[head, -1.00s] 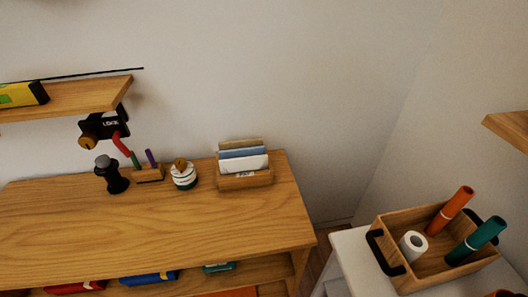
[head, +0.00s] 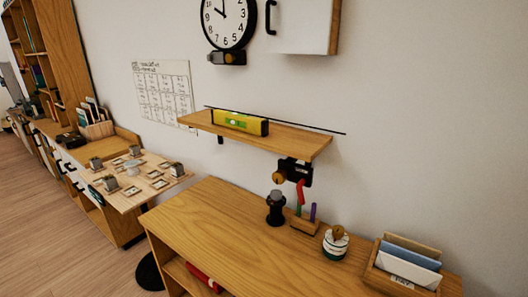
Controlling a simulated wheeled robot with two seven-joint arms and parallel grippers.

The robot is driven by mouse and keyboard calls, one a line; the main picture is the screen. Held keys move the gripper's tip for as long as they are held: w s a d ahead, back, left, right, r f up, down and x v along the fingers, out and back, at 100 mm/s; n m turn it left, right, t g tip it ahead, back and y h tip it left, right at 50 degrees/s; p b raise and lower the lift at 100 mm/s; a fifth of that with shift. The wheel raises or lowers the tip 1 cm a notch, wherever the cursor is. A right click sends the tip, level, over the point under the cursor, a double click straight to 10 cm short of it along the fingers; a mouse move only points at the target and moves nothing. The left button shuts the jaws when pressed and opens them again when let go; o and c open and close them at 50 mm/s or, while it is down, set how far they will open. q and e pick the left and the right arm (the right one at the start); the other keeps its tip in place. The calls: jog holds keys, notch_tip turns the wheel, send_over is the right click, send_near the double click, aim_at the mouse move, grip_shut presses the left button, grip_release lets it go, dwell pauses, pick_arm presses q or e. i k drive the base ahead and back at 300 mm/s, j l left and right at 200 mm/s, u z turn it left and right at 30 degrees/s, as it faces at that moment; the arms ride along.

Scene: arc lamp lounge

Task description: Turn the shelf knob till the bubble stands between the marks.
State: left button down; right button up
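The wooden wall shelf (head: 270,132) is in the middle of the head view, with a dark line on the wall just above it. A yellow spirit level (head: 240,123) lies on the shelf; its vial shows green, but the bubble and marks are too small to read. Under the shelf's right end is a black bracket (head: 296,172) with a round orange-brown knob (head: 278,178) and a red lever (head: 300,191). Neither of my grippers is in view.
A wooden sideboard (head: 215,225) stands below the shelf, bearing a black stamp-like object (head: 275,208), a pen block (head: 304,223), a striped pot (head: 335,243) and a letter holder (head: 405,265). A small table (head: 125,200) with cards and pots stands left.

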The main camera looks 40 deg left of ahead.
aim_at(279, 177)
jog(key=u, duration=1.2)
